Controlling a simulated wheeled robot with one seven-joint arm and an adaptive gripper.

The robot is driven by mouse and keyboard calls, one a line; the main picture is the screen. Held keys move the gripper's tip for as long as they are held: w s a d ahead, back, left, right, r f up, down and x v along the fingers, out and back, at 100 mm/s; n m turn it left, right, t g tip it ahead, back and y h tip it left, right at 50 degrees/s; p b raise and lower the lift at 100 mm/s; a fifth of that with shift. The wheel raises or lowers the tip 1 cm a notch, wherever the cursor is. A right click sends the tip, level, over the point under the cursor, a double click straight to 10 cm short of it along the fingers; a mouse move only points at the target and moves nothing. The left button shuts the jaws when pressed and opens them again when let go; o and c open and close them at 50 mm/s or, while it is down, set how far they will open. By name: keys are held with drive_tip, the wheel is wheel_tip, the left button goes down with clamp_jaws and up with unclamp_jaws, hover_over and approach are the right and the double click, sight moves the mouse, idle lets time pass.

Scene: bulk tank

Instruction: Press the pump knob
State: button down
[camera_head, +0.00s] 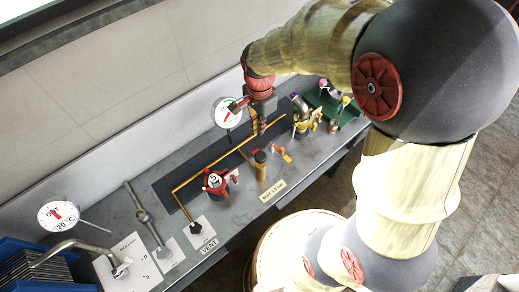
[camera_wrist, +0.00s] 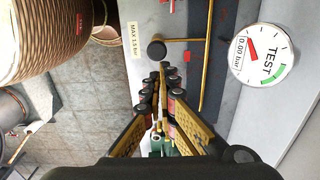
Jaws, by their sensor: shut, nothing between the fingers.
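The pump (camera_head: 260,168) is a short yellow cylinder on the bench with a dark round knob (camera_head: 259,156) on top. In the wrist view the knob is a black disc (camera_wrist: 156,50), beside the MAX 1.5 bar label (camera_wrist: 133,40). My gripper (camera_head: 262,130) points down above the bench, behind the pump in the head view. In the wrist view my gripper's fingertips (camera_wrist: 163,72) are together and empty, just below the black disc in the picture. I cannot tell the exact height gap; no contact is clear.
A TEST gauge (camera_wrist: 262,55) reads 0.00 bar. A yellow pipe (camera_head: 216,165) runs along the bench. A red valve (camera_head: 215,183) stands left of the pump, a black VENT knob (camera_head: 196,228) further left. Yellow fittings (camera_head: 302,124) and a green tray (camera_head: 347,112) lie right.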

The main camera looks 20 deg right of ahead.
sight(260, 154)
wheel_tip(260, 154, down, 14)
drive_tip(key=shift+p, duration=0.35)
drive_tip(key=shift+f, duration=0.1)
idle(0.4)
